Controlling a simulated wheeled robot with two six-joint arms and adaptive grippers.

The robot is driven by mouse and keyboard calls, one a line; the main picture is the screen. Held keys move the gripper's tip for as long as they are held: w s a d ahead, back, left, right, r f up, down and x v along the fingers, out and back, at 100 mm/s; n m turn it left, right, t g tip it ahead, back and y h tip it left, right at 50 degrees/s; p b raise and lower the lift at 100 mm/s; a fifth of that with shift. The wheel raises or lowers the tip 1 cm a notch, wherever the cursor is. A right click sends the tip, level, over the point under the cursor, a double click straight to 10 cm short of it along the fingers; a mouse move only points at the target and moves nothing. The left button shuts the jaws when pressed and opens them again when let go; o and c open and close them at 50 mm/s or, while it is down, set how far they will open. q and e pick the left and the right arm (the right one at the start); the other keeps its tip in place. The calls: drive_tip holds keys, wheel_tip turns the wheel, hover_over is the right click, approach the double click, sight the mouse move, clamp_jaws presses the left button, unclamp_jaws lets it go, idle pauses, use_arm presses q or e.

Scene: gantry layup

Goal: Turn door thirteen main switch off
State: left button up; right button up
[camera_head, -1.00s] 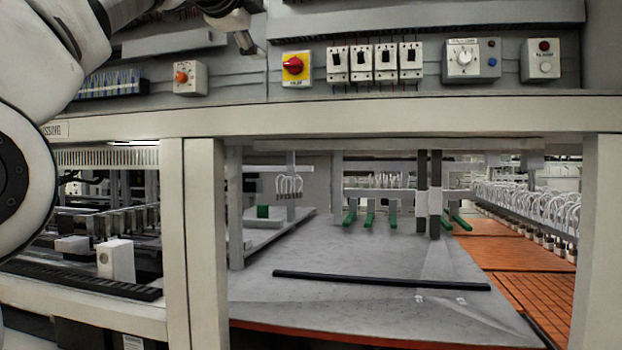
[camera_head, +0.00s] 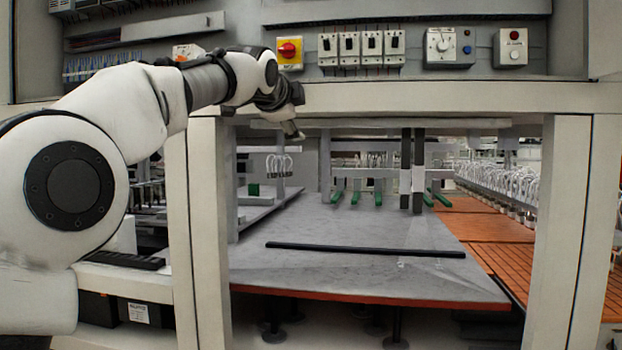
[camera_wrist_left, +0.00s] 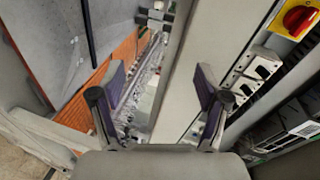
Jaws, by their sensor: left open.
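The main switch (camera_head: 289,50) is a red rotary knob on a yellow plate, on the grey panel above the cream crossbeam. It also shows at the upper right corner of the left wrist view (camera_wrist_left: 298,18). Its label is too small to read. My left gripper (camera_head: 291,131) is just below the switch in the picture, in front of the crossbeam's lower edge, pointing down. In the left wrist view its two fingers (camera_wrist_left: 161,80) are spread apart with nothing between them, and the knob lies off to their right. My right gripper is out of view.
Several breakers (camera_head: 361,46) sit right of the switch, then a grey dial box (camera_head: 441,46) and a two-button box (camera_head: 511,47). An orange-knobbed box (camera_head: 187,51) is partly behind my arm. The crossbeam (camera_head: 420,98) stands below; open space lies under it above the grey table (camera_head: 340,228).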

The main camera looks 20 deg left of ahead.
use_arm(q)
drive_tip(key=w+d+f, duration=0.1)
drive_tip(key=w+f, duration=0.1)
drive_tip(key=f, duration=0.4)
drive_tip(key=w+f+g, duration=0.1)
drive_tip(key=w+f, duration=0.1)
drive_tip(key=f, duration=0.5)
drive_tip(key=shift+w+d+n+g+h, duration=0.3)
drive_tip(key=shift+w+d+n+h, duration=0.05)
drive_tip(key=shift+d+n+h, duration=0.05)
